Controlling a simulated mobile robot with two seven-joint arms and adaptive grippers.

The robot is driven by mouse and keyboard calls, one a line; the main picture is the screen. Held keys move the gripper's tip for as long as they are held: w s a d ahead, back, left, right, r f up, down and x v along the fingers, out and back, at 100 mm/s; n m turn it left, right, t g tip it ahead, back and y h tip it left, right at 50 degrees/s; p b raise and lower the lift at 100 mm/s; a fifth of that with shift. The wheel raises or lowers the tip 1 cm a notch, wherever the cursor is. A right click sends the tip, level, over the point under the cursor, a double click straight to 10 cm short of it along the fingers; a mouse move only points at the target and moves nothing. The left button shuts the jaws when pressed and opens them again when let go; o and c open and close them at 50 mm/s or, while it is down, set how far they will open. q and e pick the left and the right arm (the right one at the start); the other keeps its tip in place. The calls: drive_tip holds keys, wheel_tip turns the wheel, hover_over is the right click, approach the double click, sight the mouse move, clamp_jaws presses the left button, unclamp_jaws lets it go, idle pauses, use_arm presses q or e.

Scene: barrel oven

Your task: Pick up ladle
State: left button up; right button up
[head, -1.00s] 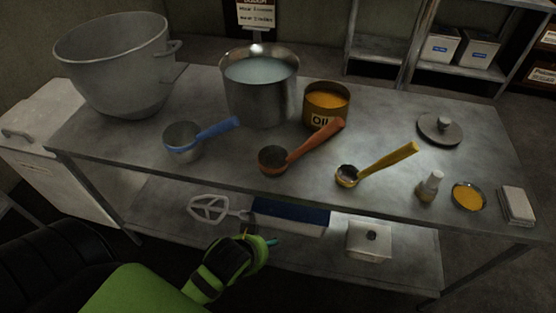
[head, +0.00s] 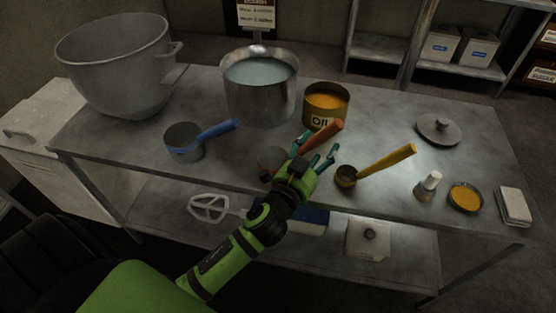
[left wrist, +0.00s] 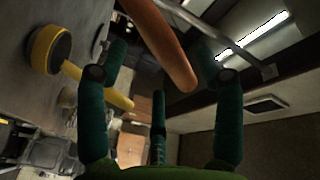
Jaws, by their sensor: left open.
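Three ladles lie on the metal table: a blue-handled one (head: 218,129) at left, an orange-handled one (head: 328,135) in the middle and a yellow-handled one (head: 385,163) at right. My left gripper (head: 317,148) is open at the orange ladle, over its lower handle, and hides part of its bowl. In the left wrist view the orange handle (left wrist: 163,40) passes between the spread teal fingers, with no clear grip on it. The yellow ladle (left wrist: 105,96) shows to the left there. My right gripper is not in view.
A pot of pale liquid (head: 258,108) and an oil can (head: 323,119) stand behind the ladles. A big mixing bowl (head: 115,70) stands at left. A lid (head: 438,130), a shaker (head: 427,188) and a small dish (head: 466,197) are at right.

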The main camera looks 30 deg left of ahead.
sight(320, 142)
use_arm(q)
drive_tip(key=w, duration=0.4)
drive_tip(key=shift+a+p, duration=0.1)
drive_tip(key=shift+p, duration=0.2)
drive_tip(key=shift+s, duration=0.1)
drive_tip(key=c, duration=1.3)
drive_tip(key=shift+c, duration=0.2)
drive_tip(key=shift+r, duration=0.2)
